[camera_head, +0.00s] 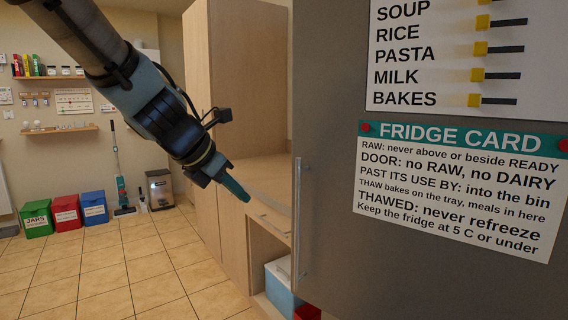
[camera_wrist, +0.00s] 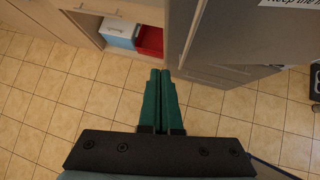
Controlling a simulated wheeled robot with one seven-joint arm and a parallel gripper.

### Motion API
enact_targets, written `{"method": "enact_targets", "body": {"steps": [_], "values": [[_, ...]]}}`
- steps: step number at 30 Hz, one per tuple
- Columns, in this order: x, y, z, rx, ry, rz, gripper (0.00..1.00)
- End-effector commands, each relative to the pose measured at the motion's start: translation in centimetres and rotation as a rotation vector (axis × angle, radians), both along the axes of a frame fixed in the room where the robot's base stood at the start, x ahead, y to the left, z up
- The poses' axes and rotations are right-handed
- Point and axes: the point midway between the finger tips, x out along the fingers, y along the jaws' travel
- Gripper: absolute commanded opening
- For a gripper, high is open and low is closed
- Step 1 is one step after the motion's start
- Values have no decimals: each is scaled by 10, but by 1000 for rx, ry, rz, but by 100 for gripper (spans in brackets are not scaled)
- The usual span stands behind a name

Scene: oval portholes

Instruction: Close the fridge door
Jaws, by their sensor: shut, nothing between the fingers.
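The fridge door (camera_head: 330,130) is a large dark grey panel filling the right of the head view, with a list and a fridge card on its face. Its upright metal handle (camera_head: 299,220) is near its left edge. In the wrist view the door (camera_wrist: 235,35) is at the upper right. How far it stands open I cannot tell, and the fridge inside is hidden. My gripper (camera_head: 247,198) has green fingers, shut and empty, left of the handle and apart from it in the head view. In the wrist view my gripper (camera_wrist: 160,73) points toward the door's lower left edge.
Wooden cabinets (camera_head: 230,80) and a counter stand left of the door, with a blue bin (camera_head: 281,285) and red bin (camera_head: 307,313) in an opening below. Green, red and blue boxes (camera_head: 66,212) line the back wall. The tiled floor (camera_head: 120,265) at left is clear.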

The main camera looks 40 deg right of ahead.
Motion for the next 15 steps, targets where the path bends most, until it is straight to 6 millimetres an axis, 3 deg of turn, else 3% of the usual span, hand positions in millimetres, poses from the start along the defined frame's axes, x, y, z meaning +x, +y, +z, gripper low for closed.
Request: {"method": "enact_targets", "body": {"steps": [1, 5, 8, 15], "values": [[-5, -8, 19, -22, 29, 20, 0], [-12, -19, 30, -57, 81, 59, 0], [-12, -25, 26, -63, 91, 69, 0], [-6, -52, -7, -60, 93, 67, 0]]}}
